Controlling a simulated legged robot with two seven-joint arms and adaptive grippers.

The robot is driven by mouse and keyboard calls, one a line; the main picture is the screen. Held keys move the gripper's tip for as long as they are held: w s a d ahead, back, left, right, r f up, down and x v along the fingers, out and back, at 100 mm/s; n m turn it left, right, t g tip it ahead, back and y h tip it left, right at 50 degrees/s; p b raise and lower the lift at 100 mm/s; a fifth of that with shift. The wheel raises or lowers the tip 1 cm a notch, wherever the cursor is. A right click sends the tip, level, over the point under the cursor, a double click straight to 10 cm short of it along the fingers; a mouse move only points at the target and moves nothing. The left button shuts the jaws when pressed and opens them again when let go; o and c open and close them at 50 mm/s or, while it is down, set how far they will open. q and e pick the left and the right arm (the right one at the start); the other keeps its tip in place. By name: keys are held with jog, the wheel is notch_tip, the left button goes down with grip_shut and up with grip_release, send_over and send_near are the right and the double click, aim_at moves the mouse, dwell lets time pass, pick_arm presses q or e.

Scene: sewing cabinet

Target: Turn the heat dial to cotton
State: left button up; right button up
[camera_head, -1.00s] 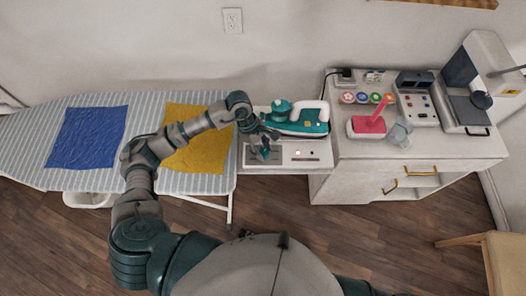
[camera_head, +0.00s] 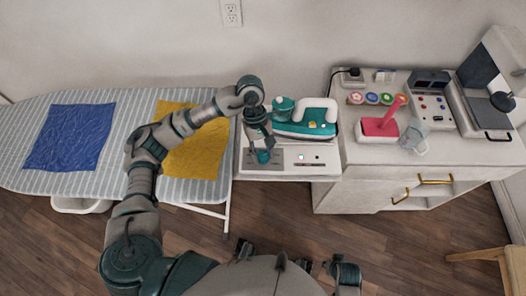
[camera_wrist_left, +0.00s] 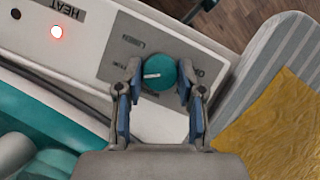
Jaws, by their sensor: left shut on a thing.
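The heat dial (camera_wrist_left: 164,88) is a round teal knob with a white pointer mark on a pale panel (camera_wrist_left: 112,62). In the left wrist view the mark lies on the knob's left half. A LINEN label is up and left of it; other labels are too small to read surely. My left gripper (camera_wrist_left: 158,75) is shut on the dial, one finger on each side. My right gripper does not show.
A teal iron (camera_head: 300,128) stands just behind the panel. A red light (camera_wrist_left: 56,31) glows by the HEAT label. The striped ironing board (camera_head: 135,103) with blue (camera_head: 68,137) and yellow cloths (camera_head: 198,150) is left. A white cabinet (camera_head: 350,178) with several items is right.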

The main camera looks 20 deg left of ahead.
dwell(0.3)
pick_arm(q)
jog(key=o, duration=1.1)
jog(key=shift+w, duration=0.1)
jog(key=shift+o, duration=0.2)
jog(key=shift+r, duration=0.1)
jog(key=v, duration=1.1)
jog(key=shift+w+a+r, duration=0.15)
jog(key=shift+a+r, duration=0.05)
jog(key=shift+r, duration=0.1)
